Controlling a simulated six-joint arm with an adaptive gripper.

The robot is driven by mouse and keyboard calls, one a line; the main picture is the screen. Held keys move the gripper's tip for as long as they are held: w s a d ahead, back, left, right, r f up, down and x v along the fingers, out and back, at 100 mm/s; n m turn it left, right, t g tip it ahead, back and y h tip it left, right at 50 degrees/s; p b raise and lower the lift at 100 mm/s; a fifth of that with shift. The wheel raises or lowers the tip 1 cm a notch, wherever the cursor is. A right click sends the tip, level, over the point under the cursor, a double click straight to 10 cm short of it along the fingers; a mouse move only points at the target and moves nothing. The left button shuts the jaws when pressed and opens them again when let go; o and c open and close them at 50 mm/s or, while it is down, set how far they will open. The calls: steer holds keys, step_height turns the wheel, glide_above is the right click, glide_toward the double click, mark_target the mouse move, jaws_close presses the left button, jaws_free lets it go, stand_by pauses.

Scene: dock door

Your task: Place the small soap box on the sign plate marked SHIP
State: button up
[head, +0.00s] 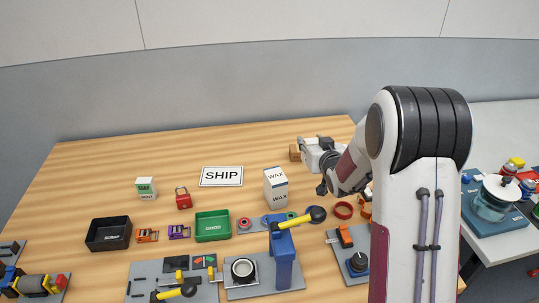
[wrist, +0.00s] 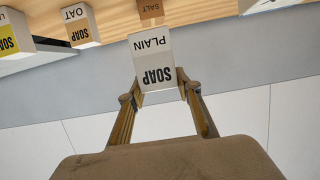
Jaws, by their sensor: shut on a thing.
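My gripper (wrist: 160,92) is shut on a small white soap box (wrist: 151,52) lettered PLAIN and SOAP, which shows upside down in the wrist view. In the head view my arm reaches over the right part of the wooden table, and the held box cannot be clearly told from the gripper parts there. The white sign plate marked SHIP (head: 221,176) lies flat on the table, left of my gripper, with nothing on it.
A tall WAX box (head: 276,188), red padlock (head: 183,198) and green-topped box (head: 146,188) stand near the plate. Trays and tools fill the front.

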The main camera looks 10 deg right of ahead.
steer(key=w+a+f+n+y, duration=0.1)
steer(key=w+a+n+y, duration=0.15)
steer(key=a, duration=1.15)
step_height(320, 180, up, 2)
steer(key=n+y, duration=0.2)
steer(key=y, duration=0.1)
glide_above(222, 176)
steer(key=shift+w+g, duration=0.1)
steer(key=shift+g, duration=0.4)
steer(key=shift+f, duration=0.1)
step_height(222, 176, down, 6)
steer(key=shift+f, duration=0.1)
steer(key=shift+f, duration=1.85)
steer(key=shift+f, duration=0.1)
